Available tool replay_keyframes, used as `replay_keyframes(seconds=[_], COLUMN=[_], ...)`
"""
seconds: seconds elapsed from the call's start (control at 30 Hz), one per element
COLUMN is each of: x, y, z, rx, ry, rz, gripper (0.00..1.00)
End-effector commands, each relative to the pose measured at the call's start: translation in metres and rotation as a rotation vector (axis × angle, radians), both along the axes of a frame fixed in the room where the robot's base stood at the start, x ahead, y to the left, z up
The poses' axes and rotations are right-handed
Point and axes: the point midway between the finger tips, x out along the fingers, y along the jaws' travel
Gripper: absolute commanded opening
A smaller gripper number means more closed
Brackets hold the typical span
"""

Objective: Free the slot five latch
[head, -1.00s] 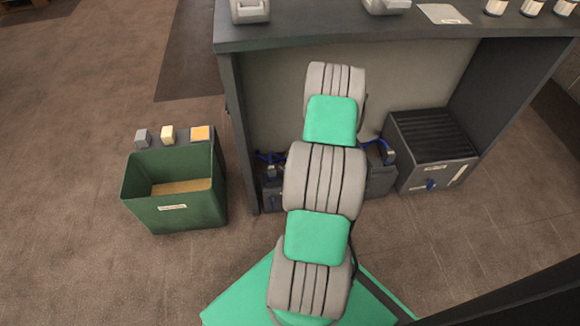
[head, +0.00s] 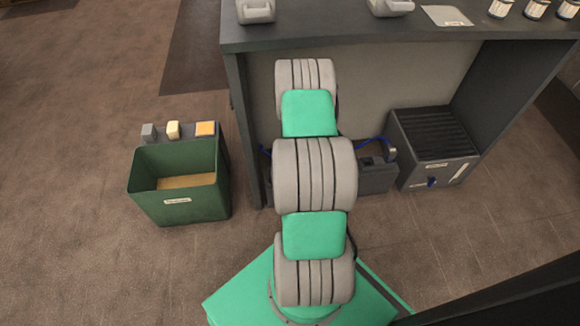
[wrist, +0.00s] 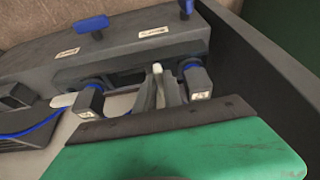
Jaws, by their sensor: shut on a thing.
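My gripper (wrist: 160,92) shows in the wrist view, its two grey fingers shut on a small pale tab (wrist: 157,69), which appears to be a latch. The tab is at the front of a dark grey housing (wrist: 140,50), between two grey plugs, the left one (wrist: 90,101) and the right one (wrist: 199,82). Blue rings show behind both plugs. Another pale tab (wrist: 62,100) lies beside the left plug. Labels on the housing are too small to read, so I cannot tell which is slot five. In the head view my arm hides the gripper and part of the dark unit (head: 377,178).
Blue T-handles (wrist: 92,25) stand on the housing. A dark wall (wrist: 265,75) rises close on the right. In the head view, the bench top (head: 320,34) overhangs the area. A ribbed grey box (head: 432,148) stands right, a green bin (head: 175,207) left. Floor around the bin is clear.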

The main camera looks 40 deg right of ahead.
Motion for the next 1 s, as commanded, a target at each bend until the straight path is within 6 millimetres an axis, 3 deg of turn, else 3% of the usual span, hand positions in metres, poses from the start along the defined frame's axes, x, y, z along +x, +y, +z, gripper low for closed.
replay_keyframes(seconds=[0.63,0.67,0.7,0.9,1.0], x=[0.0020,0.0020,0.0019,0.0012,0.0010], y=[-0.0006,-0.0006,-0.0005,0.0000,0.0002], z=[0.0009,0.0009,0.0009,0.0004,0.0002], rx=[-0.003,-0.003,-0.002,-0.001,-0.001], ry=[-0.003,-0.003,-0.002,-0.002,-0.001], rz=[-0.053,-0.053,-0.053,-0.052,-0.052], gripper=[0.00,0.14,0.18,0.34,0.34])
